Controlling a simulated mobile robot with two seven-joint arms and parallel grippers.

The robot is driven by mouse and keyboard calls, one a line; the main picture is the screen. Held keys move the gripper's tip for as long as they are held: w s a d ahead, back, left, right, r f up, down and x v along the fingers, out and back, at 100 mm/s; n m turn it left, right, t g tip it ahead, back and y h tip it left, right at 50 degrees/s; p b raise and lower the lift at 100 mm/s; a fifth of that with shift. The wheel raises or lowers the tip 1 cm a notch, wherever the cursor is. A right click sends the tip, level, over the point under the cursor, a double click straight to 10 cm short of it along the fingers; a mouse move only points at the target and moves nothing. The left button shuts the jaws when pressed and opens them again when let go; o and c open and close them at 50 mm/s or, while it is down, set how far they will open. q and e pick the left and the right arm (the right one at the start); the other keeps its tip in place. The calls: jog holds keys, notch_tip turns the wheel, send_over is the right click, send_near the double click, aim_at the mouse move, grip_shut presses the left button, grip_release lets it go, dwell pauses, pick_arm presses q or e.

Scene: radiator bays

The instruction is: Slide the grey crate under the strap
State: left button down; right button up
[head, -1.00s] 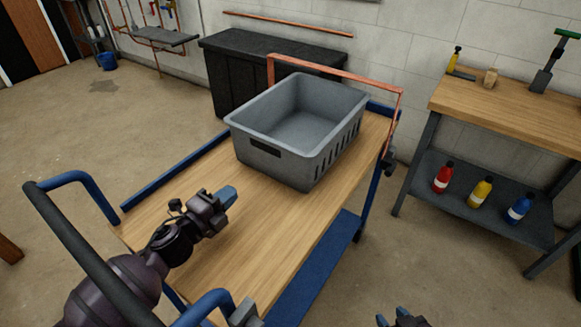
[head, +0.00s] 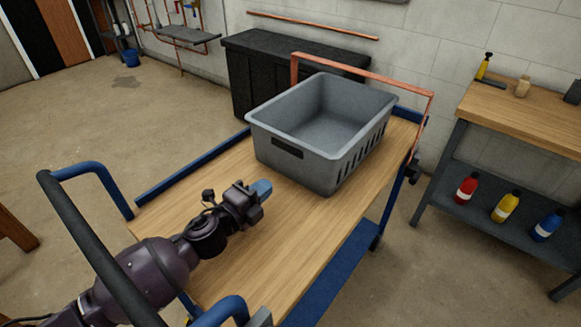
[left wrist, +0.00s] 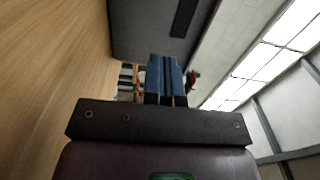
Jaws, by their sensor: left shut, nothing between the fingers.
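The grey crate (head: 315,168) stands upright on the wooden top of a blue cart (head: 215,205). The strap (head: 365,74), a copper-coloured band, arches across the cart's far end, with the crate's far rim close to it. I cannot tell whether any of the crate is beneath the strap. My left gripper (head: 262,188) is shut and empty, low over the cart top, a short way in front of the crate's near wall. In the left wrist view its blue fingers (left wrist: 165,80) are together, pointing toward the grey crate wall (left wrist: 140,30). My right gripper is out of view.
Blue side rails (head: 190,168) edge the cart, and a dark push handle (head: 95,245) crosses at near left. A black chest (head: 255,75) stands behind. A workbench (head: 535,118) with several bottles on its lower shelf stands right. The cart top around my gripper is clear.

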aim_at(295, 162)
pick_arm(q)
jog(key=b+x, duration=0.1)
jog(key=x, duration=0.7)
jog(key=shift+s+f, duration=0.1)
jog(key=shift+w+d, duration=0.4)
jog(key=shift+w, duration=0.1)
jog(key=shift+w+d, duration=0.1)
jog(key=shift+w, duration=0.1)
